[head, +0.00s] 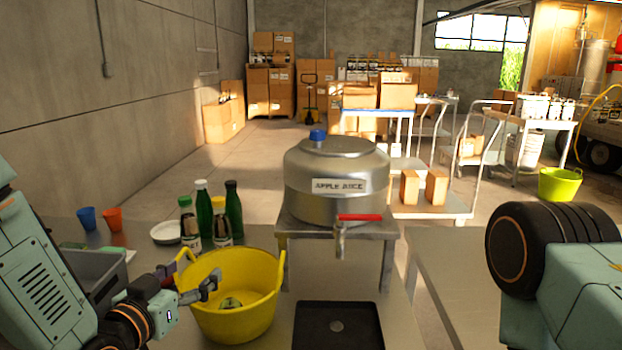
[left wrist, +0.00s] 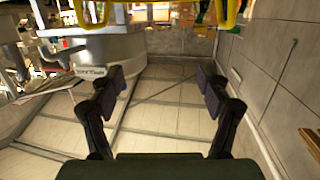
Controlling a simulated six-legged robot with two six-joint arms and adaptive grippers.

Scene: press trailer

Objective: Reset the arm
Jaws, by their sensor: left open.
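My left arm (head: 45,275) comes in from the left in the head view. My left gripper (head: 192,284) is at the left side of the yellow tub (head: 240,318), with one finger overlapping the tub's rim in the picture; I cannot tell whether they touch. In the left wrist view the two dark fingers of this gripper (left wrist: 160,84) stand wide apart with nothing between them. Part of my right arm (head: 560,290) shows at the right edge of the head view; its gripper is out of the picture.
A steel apple juice tank (head: 337,205) with a red-handled tap stands on a metal stand (head: 388,235), above a black drip tray (head: 335,330). Several bottles (head: 205,210), a white plate (head: 167,232), blue (head: 87,217) and orange cups (head: 112,219), and a grey crate (head: 95,272) stand at left.

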